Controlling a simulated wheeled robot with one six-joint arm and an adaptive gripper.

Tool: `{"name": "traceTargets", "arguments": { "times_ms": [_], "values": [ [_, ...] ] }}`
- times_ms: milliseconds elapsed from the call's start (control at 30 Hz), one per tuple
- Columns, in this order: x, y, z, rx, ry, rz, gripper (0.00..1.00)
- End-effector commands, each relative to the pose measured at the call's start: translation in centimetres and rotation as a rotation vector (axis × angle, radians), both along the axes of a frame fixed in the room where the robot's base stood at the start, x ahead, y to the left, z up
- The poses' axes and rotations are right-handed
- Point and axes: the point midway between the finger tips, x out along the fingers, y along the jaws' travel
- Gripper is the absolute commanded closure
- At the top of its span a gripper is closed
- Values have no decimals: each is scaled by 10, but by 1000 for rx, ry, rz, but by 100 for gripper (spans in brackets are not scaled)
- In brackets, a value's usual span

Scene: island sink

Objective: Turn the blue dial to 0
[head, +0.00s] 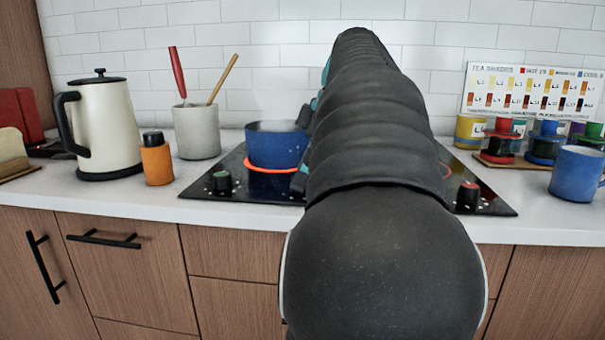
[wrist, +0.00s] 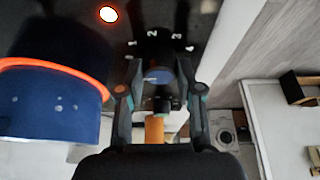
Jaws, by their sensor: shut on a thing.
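The blue dial (wrist: 158,73) shows in the wrist view on the black cooktop, with the numbers 1 to 4 printed in an arc above it. Its pointer setting is too small to read. My gripper (wrist: 158,82) is shut on the dial, with one finger on each side of it. In the head view my arm hides the dial and most of the gripper. The cooktop (head: 214,198) shows on both sides of the arm.
A blue pot (head: 276,147) stands on a glowing orange ring close to my gripper; it fills the left of the wrist view (wrist: 45,118). A green-topped dial (head: 222,182) and a red-topped dial (head: 468,196) flank the arm. An orange jar (head: 156,162) stands farther left.

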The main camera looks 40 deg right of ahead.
Motion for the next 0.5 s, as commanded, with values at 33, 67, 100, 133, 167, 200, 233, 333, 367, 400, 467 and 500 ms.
{"name": "traceTargets", "arguments": {
  "times_ms": [33,67,100,133,167,200,233,333,367,400,467,500],
  "values": [
    [0,1,-2,3,3,2,99],
    [0,1,-2,3,3,2,99],
    [0,1,-2,3,3,2,99],
    [0,1,-2,3,3,2,99],
    [0,1,-2,3,3,2,99],
    [0,1,-2,3,3,2,99],
    [0,1,-2,3,3,2,99],
    [0,0,-1,3,2,2,40],
    [0,0,-1,3,2,2,39],
    [0,0,-1,2,2,1,39],
    [0,0,-1,2,2,0,39],
    [0,0,-1,2,1,0,39]
  ]
}}
